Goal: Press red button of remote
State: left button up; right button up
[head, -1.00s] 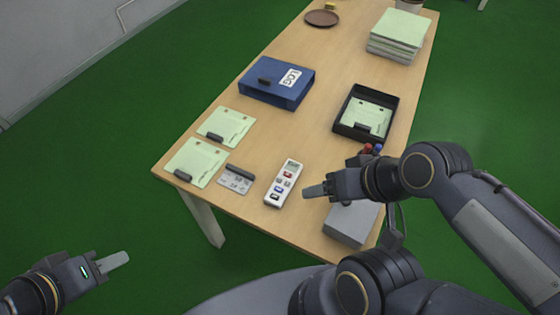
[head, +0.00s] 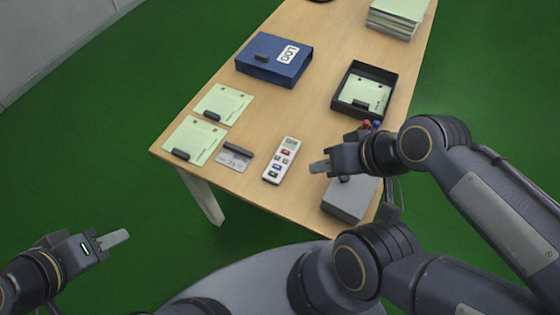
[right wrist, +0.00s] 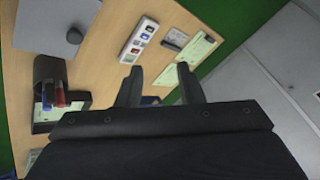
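The white remote (head: 272,175) lies flat on the wooden table near its front edge, with red, blue and dark buttons on its face. Its red button (head: 285,152) shows near the far end. The remote also shows in the right wrist view (right wrist: 126,56). My right gripper (head: 319,167) is to the right of the remote in the head view, apart from it. In the right wrist view its two fingers (right wrist: 159,85) stand apart with nothing held between them. My left gripper (head: 115,239) is off the table at the lower left; its finger gap is not clear.
A card (head: 234,158) and green sheets (head: 192,140) lie left of the remote. A grey box (head: 350,198) sits below my right gripper in the picture. Behind are a black tray (head: 390,77), red and blue markers (head: 376,124), a blue binder (head: 273,62) and a paper stack (head: 392,22).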

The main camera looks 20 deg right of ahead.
grip_shut()
dwell(1.3)
